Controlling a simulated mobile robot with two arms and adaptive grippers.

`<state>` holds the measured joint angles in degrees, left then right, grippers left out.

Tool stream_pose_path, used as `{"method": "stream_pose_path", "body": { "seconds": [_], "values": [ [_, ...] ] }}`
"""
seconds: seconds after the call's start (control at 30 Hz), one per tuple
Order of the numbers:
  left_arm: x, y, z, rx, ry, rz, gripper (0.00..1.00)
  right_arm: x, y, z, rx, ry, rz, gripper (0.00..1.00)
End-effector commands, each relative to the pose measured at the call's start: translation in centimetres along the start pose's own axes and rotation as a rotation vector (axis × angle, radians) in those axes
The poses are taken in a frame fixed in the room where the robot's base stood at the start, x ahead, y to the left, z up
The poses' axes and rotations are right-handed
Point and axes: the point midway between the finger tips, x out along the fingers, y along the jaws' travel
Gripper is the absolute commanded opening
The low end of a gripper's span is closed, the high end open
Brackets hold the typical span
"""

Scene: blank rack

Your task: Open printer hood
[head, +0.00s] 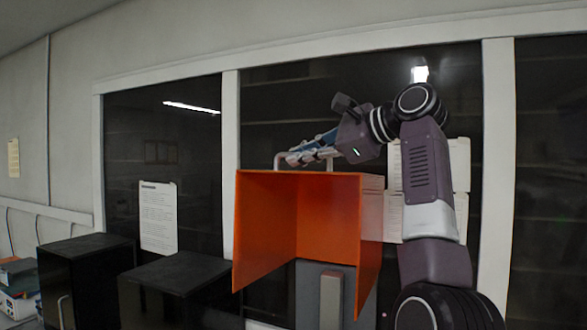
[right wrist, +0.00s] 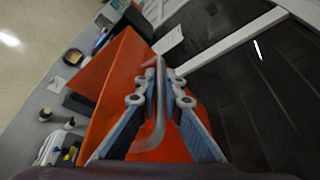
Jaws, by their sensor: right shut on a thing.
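The orange printer hood (head: 262,222) stands raised in the head view, with its open underside facing me. A grey printer body (head: 309,297) shows below it. A pale bar handle (head: 277,160) sits on the hood's top. My right gripper (head: 296,157) reaches over the top from the right and is at this handle. In the right wrist view the two blue fingers of my right gripper (right wrist: 156,90) are shut on the grey handle (right wrist: 160,120), with the orange hood (right wrist: 118,75) beneath. My left gripper is not in view.
Black cabinets (head: 88,272) stand left of the hood. Dark window panels in a white frame (head: 230,150) stand behind, with a paper sheet (head: 158,217) on one. In the right wrist view, small items lie on a grey surface (right wrist: 62,100) beside the hood.

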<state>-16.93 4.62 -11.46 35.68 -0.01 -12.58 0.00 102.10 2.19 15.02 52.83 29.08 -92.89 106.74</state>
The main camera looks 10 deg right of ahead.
Motion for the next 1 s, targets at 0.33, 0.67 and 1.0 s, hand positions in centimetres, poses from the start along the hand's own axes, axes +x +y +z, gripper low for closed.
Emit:
{"method": "stream_pose_path", "body": {
  "seconds": [0.33, 0.67, 1.0],
  "values": [
    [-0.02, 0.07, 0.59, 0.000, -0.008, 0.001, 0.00, -0.42, -0.49, -0.08, 0.021, 0.005, 0.007, 0.00],
    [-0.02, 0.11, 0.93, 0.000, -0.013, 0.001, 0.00, -0.42, -0.46, -0.10, 0.020, 0.005, 0.007, 0.16],
    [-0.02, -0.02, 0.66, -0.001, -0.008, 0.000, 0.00, -0.86, -0.48, -0.01, 0.019, 0.003, 0.007, 0.16]
  ]
}}
